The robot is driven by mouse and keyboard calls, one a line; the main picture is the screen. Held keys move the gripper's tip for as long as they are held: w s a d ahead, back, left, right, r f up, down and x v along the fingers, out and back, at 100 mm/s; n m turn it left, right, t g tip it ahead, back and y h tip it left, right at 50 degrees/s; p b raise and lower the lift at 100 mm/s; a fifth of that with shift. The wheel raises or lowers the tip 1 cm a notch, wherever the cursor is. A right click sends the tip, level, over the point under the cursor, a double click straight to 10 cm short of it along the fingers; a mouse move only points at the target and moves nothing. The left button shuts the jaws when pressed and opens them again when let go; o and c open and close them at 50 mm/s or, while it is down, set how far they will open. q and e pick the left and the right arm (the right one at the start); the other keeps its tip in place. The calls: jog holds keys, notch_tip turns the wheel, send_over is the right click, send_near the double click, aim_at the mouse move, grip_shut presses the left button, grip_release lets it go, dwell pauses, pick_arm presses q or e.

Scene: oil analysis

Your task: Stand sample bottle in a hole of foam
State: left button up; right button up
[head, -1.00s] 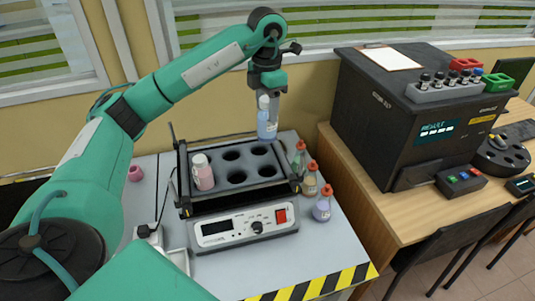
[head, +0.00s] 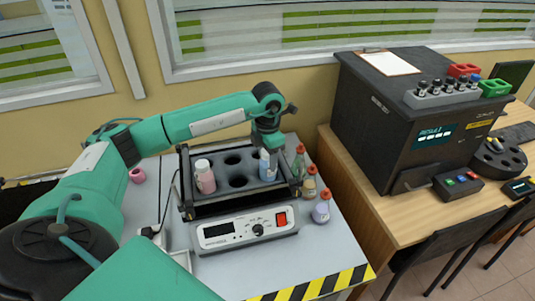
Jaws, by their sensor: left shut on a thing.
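My left gripper (head: 266,148) is shut on a blue sample bottle (head: 267,168). The bottle is upright at the right side of the black foam block (head: 238,197), in line with a hole there. Its lower end looks level with the foam or inside the hole; I cannot tell how deep. A pink bottle with a white cap (head: 204,177) stands in a hole at the left of the foam. Several other foam holes are empty. My right gripper is not in view.
The foam sits in a device with a control panel (head: 246,229). Bottles with red caps, green (head: 299,160), amber (head: 309,188) and purple (head: 321,208), stand close to its right side. A large black analyser (head: 400,120) stands on the wooden table at right.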

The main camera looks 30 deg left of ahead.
pick_arm(q)
jog(key=shift+f, duration=0.15)
jog(key=o, duration=1.4)
jog(key=shift+r, duration=0.2)
notch_tip(320, 180, up, 11)
jog(key=b, duration=0.3)
jog(key=shift+r, duration=0.5)
